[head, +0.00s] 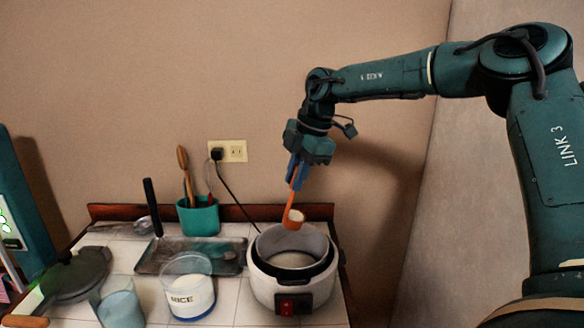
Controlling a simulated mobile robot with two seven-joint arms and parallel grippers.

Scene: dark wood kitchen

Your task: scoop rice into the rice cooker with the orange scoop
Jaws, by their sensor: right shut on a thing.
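My right gripper (297,170) is shut on the handle of the orange scoop (293,217). The scoop hangs down with its bowl over the open rice cooker (262,284), near the back of its rim. Something white shows in the scoop's bowl. The cooker is white with a dark inner rim and a red switch on its front. Its pot holds something pale at the bottom. The clear rice container (190,262), labelled RICE and partly filled with white, stands left of the cooker. My left gripper is not in view.
A dark metal tray (152,256) lies behind the rice container. A teal utensil holder (199,217) stands at the back. A lidded dark pan (78,274) and a glass (120,304) are at the left. A black cord runs from the wall outlet (236,151) down behind the cooker.

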